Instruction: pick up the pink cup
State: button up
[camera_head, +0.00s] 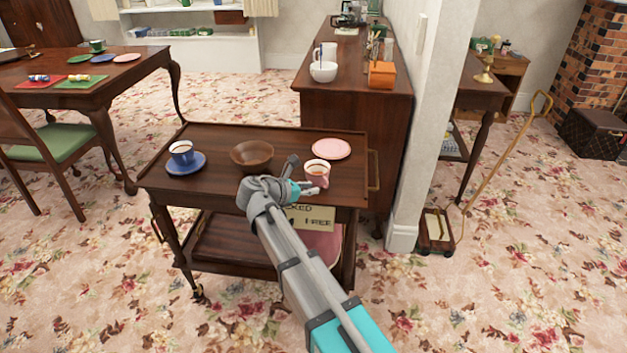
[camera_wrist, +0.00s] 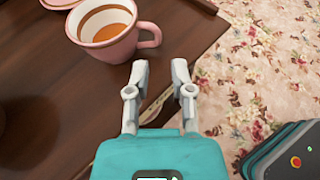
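The pink cup (camera_head: 319,181) stands upright near the right front of the wooden trolley's top and holds a brown drink. In the wrist view the pink cup (camera_wrist: 117,50) is at the upper left, its handle pointing right towards my fingers. My gripper (camera_head: 302,176) is just left of the cup in the head view. In the wrist view my gripper (camera_wrist: 160,74) is open, with an empty gap between its fingertips. The fingertips are below the handle in that picture and seem apart from it. My gripper partly hides the cup's lower left side in the head view.
A dark cabinet (camera_head: 355,100) stands behind. Flowered carpet lies clear in front.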

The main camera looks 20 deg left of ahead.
aim_at(327, 185)
jog(key=shift+x, duration=1)
jog(key=shift+w+f, duration=0.1)
jog(key=shift+b+x, duration=1.1)
jog(key=shift+x, duration=1.4)
grip_shut()
